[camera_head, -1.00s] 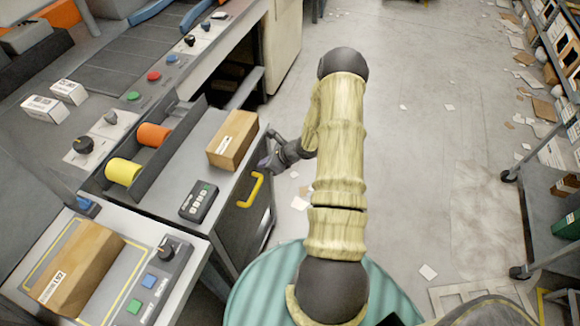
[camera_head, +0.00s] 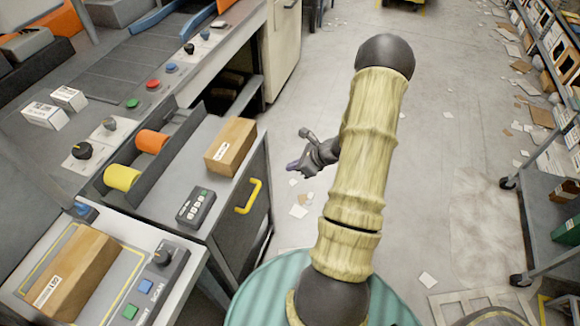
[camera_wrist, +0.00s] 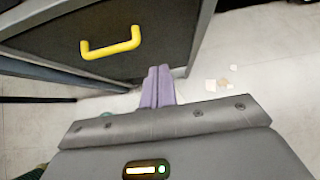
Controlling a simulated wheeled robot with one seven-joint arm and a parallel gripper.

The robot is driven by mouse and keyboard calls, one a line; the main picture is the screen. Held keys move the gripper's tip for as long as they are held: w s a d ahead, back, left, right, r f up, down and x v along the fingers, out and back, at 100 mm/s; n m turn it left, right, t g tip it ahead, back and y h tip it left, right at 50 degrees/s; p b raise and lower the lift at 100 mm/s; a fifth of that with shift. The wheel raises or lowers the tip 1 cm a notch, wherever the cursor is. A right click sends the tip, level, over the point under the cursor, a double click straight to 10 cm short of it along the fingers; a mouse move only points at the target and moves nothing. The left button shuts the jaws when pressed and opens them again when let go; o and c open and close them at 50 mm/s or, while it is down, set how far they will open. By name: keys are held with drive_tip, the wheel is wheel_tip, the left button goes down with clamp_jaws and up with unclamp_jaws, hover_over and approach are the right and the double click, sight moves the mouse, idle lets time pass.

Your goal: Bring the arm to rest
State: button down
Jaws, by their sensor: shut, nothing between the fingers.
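My gripper (camera_head: 293,167) is left of my upright arm in the head view, over open floor just right of the grey cabinet with the yellow handle (camera_head: 249,196). In the wrist view its two purple fingers (camera_wrist: 158,87) are together, with nothing between them. They point toward the lower edge of the dark drawer front (camera_wrist: 150,50), with the yellow handle (camera_wrist: 110,44) up and to the left. The gripper appears apart from the cabinet. My arm stands raised and leans a little to the right.
A cardboard box (camera_head: 230,146) and a black keypad (camera_head: 195,206) sit on the cabinet top. Another box (camera_head: 72,272) lies on the scale at lower left. A grey cart (camera_head: 545,215) stands at right. Between is floor with scattered paper scraps (camera_head: 298,211).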

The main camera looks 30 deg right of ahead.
drive_tip(key=shift+a, duration=0.1)
drive_tip(key=s+a+r+n+g+h+p, duration=0.1)
drive_tip(key=s+a+r+n, duration=0.3)
drive_tip(key=r+n, duration=0.5)
drive_tip(key=s+a+r+n+g+h+p, duration=0.2)
drive_tip(key=s+a+r+n+p, duration=0.2)
drive_tip(key=a+r+n, duration=0.5)
drive_tip(key=s+a+r+n+g+h+p, duration=0.1)
drive_tip(key=s+a+r+n, duration=0.3)
drive_tip(key=r+n, duration=0.5)
drive_tip(key=a+n+h+p, duration=0.1)
drive_tip(key=a, duration=0.1)
drive_tip(key=shift+a+r+h, duration=0.15)
drive_tip(key=shift+a+h, duration=0.15)
